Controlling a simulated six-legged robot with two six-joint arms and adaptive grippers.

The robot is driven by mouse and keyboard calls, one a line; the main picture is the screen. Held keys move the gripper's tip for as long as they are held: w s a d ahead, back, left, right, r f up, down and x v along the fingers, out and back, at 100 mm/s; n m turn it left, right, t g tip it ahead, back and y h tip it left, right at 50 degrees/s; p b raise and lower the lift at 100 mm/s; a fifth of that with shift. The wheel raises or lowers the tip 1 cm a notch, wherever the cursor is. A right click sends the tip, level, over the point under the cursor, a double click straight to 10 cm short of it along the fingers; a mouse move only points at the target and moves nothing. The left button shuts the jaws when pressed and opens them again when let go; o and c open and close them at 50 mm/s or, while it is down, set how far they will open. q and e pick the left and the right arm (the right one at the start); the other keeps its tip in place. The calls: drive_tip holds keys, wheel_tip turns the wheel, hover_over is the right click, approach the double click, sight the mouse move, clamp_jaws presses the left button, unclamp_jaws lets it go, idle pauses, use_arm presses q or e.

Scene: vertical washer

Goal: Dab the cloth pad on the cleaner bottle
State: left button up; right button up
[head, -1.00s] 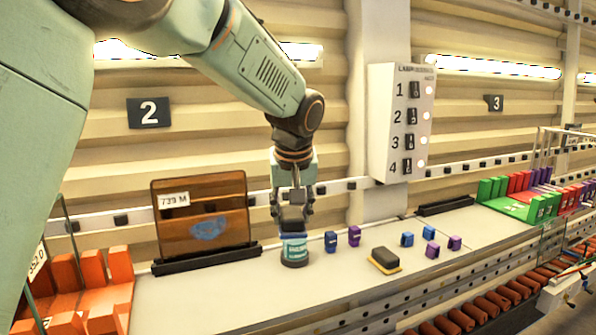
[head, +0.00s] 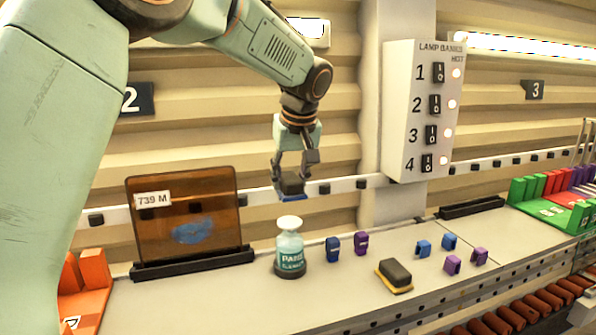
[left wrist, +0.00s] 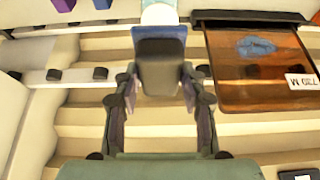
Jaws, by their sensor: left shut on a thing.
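My left gripper (head: 294,172) is shut on the cloth pad (head: 290,186), a dark block with a blue underside. It holds the pad above and behind the cleaner bottle (head: 290,252), with a visible gap to the cap in the head view. The bottle stands upright on the grey bench, with a white cap and a teal label. In the left wrist view the pad (left wrist: 161,65) sits between the fingers, and the bottle's white cap (left wrist: 159,14) shows just past it. My right gripper is not in view.
An amber panel (head: 186,215) with a blue smear and a "739 M" tag stands left of the bottle. Several blue and purple clips and a black-and-yellow pad (head: 394,275) lie to its right. A lamp switch box (head: 416,110) hangs behind. The front of the bench is clear.

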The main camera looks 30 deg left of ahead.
sight(291, 198)
use_arm(q)
drive_tip(key=shift+w+d, duration=0.1)
drive_tip(key=shift+w, duration=0.35)
drive_tip(key=shift+f, duration=0.15)
drive_tip(key=shift+s+a+f, duration=0.35)
drive_tip(key=shift+s+a, duration=0.05)
drive_tip(key=shift+s+f, duration=0.2)
drive_tip(key=shift+f, duration=0.1)
drive_tip(key=shift+s+d+f, duration=0.1)
drive_tip(key=shift+f, duration=0.3)
drive_tip(key=f, duration=0.1)
drive_tip(key=f+b, duration=0.1)
drive_tip(key=f, duration=0.1)
drive_tip(key=shift+w+d+b, duration=0.25)
drive_tip(key=shift+w+b, duration=0.1)
drive_tip(key=shift+b, duration=0.05)
drive_tip(key=shift+a+f+b, duration=0.2)
drive_tip(key=shift+f+b, duration=0.15)
drive_tip(key=shift+f, duration=0.05)
drive_tip(key=shift+a, duration=0.1)
drive_tip(key=shift+s+r, duration=0.15)
drive_tip(key=shift+s, duration=0.05)
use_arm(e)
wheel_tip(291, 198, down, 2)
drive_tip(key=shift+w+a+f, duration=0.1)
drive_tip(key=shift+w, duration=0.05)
use_arm(q)
drive_tip(key=shift+d, duration=0.25)
